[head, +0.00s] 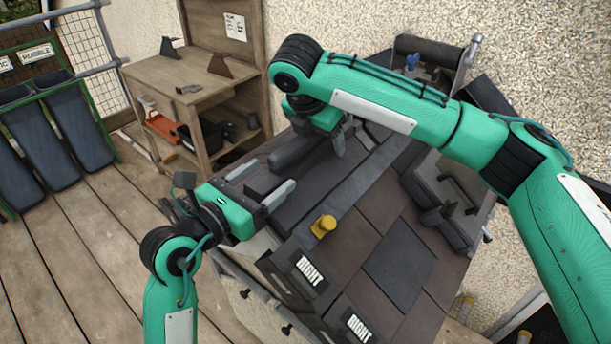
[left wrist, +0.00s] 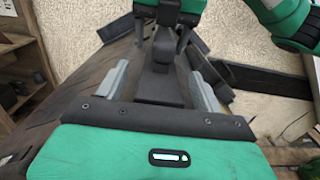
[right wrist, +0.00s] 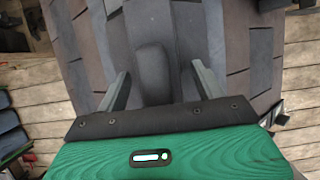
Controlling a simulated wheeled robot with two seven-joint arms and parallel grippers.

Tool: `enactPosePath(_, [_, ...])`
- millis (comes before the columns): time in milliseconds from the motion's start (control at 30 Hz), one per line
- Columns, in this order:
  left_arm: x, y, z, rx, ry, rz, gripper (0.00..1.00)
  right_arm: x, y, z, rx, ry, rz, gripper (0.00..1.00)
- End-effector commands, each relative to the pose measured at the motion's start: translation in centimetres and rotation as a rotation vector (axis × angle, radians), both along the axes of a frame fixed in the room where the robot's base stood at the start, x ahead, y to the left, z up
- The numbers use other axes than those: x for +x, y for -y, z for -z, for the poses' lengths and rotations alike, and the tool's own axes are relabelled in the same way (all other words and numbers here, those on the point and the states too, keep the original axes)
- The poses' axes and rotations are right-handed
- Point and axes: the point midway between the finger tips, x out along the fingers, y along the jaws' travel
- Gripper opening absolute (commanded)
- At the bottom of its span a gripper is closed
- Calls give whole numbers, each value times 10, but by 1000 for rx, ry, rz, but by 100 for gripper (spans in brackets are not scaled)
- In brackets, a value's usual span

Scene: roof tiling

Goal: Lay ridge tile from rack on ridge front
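A dark grey ridge tile (head: 295,154) with a rounded top lies at the upper left edge of the tiled roof (head: 400,262). My right gripper (head: 325,135) is above its far end. In the right wrist view the rounded tile (right wrist: 152,72) lies between the two spread fingers, with a gap on each side. My right gripper partly hides the tile's far end in the head view.
A yellow object (head: 323,226) stands on the roof slope. Two tiles marked RIGHT (head: 308,270) are along the front edge. A dark stand with grey pieces (head: 445,195) is at the right, partly behind my right arm. A wooden shelf (head: 190,80) stands at the back left.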

Motion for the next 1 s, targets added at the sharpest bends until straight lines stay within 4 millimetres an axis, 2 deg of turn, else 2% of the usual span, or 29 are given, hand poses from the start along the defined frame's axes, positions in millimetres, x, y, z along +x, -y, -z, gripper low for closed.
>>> enactPosePath(33, [0, 2, 18, 17, -38, 9, 69, 0, 0, 3, 0, 0, 1, 69])
enactPosePath(267, [0, 2, 19, 19, -37, 10, 69, -1, -2, -4, 2, 3, 0, 69])
enactPosePath(700, [0, 3, 20, 20, -37, 10, 69, -19, -16, -59, 0, 3, -1, 69])
enactPosePath(1000, [0, 3, 20, 20, -38, 10, 69, -24, -19, -72, 0, 2, 1, 69])
